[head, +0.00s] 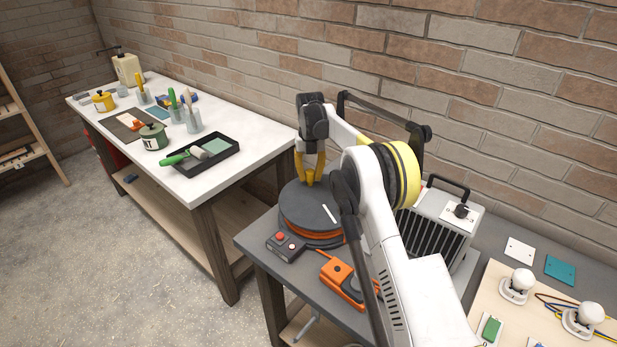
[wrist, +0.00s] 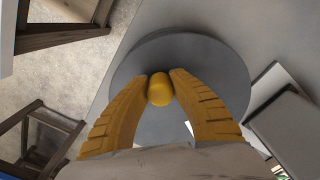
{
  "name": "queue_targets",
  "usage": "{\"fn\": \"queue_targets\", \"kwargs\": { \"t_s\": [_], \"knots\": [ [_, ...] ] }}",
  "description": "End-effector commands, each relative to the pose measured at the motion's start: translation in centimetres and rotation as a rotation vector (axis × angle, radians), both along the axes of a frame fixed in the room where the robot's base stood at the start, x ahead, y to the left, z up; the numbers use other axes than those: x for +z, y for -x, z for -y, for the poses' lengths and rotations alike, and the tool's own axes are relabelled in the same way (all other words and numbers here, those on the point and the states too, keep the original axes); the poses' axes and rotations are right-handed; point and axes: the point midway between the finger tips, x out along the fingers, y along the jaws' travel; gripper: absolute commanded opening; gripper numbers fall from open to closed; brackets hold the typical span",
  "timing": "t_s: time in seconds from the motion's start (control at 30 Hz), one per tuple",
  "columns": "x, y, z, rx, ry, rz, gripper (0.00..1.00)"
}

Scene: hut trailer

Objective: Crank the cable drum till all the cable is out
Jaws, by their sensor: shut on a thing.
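The cable drum (head: 297,205) lies flat on the grey bench, with a dark grey top disc and orange cable wound beneath it. A white stripe marks the disc. The yellow crank knob (wrist: 159,88) stands up from the disc in the wrist view. My gripper (head: 310,180) has yellow fingers and points down over the drum. In the wrist view its fingertips (wrist: 159,78) are on both sides of the knob, shut on it. Part of the drum's right side is hidden behind my arm. How much cable is wound on it cannot be told.
A dark box with red buttons (head: 286,245) and an orange power tool or socket unit (head: 343,281) sit in front of the drum. A grey heater (head: 440,225) stands to the right. A white-topped table (head: 225,140) with paint things stands left. A board with lamps (head: 515,287) lies right.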

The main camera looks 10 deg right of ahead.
Motion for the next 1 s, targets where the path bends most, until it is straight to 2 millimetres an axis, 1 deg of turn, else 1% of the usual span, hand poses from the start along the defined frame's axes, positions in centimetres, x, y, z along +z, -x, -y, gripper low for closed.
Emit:
{"fn": "queue_targets", "kwargs": {
  "t_s": [0.23, 0.27, 0.3, 0.33, 0.6, 0.7, 0.77, 0.83, 1.0],
  "knots": [
    [-0.1, 0.0, 0.0, 0.0, 0.001, 0.0, 0.0],
    [-0.1, 0.0, 0.0, -0.001, 0.0, 0.0, 0.34],
    [-0.1, 0.0, 0.0, -0.001, 0.0, 0.001, 0.46],
    [-0.1, 0.0, 0.0, -0.001, 0.0, 0.001, 0.49],
    [0.0, 0.0, 0.0, -0.001, 0.0, 0.001, 0.49],
    [0.6, 0.0, 0.0, -0.001, 0.0, 0.001, 0.49],
    [1.3, 0.0, 0.0, -0.001, 0.0, 0.001, 0.49],
    [2.6, 0.0, 0.0, -0.001, 0.0, 0.001, 0.49],
    [6.5, 0.0, 0.0, -0.001, 0.0, 0.001, 0.49]
  ]
}}
